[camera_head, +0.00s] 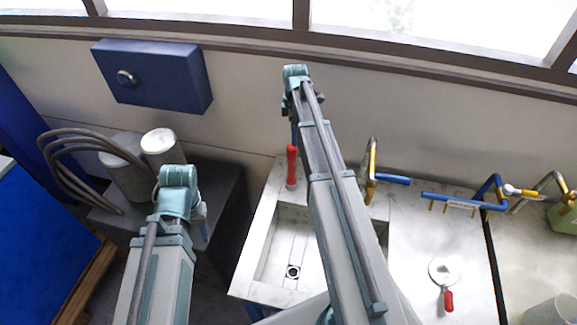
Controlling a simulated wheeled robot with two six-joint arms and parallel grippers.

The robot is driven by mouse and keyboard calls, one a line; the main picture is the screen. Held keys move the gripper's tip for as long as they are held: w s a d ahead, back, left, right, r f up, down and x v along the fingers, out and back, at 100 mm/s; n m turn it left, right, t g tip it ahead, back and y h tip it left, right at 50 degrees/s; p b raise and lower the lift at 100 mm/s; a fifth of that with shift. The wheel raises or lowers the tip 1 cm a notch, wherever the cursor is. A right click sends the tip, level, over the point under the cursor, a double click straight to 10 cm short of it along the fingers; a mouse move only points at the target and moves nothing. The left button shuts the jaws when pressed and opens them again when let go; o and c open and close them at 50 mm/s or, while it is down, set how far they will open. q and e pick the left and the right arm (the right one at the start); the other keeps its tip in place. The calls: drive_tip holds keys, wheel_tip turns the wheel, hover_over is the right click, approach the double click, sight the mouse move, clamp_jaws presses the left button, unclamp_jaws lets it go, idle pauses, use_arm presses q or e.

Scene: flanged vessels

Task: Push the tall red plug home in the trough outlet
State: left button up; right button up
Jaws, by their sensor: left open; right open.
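The tall red plug (291,166) stands upright on the back left ledge of the pale trough (256,241). The trough outlet (293,272) is a small dark ring in the trough floor, with nothing seen in it. My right gripper (294,132) is open, just above the red plug in the picture. Its fingers are mostly hidden behind my arm, so I cannot tell whether they touch the plug. My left gripper (203,222) is open, mostly hidden by its arm, left of the trough and away from the plug. My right arm covers the right part of the trough.
A bent tap with a blue lever (392,180) stands behind the trough. Blue pipework (465,202) is further right. A round pale fitting (444,270) with a red handle (447,300) is on the right counter. Metal cylinders (160,148) stand on a dark cabinet at left.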

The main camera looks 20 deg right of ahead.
sight(292, 157)
wheel_tip(292, 157, down, 9)
drive_tip(key=b, duration=0.8)
drive_tip(key=shift+r, duration=0.2)
drive_tip(key=f+b, duration=0.5)
drive_tip(key=shift+w+a+f, duration=0.1)
drive_tip(key=shift+w+a, duration=0.05)
drive_tip(key=shift+a, duration=0.2)
clamp_jaws()
idle(0.8)
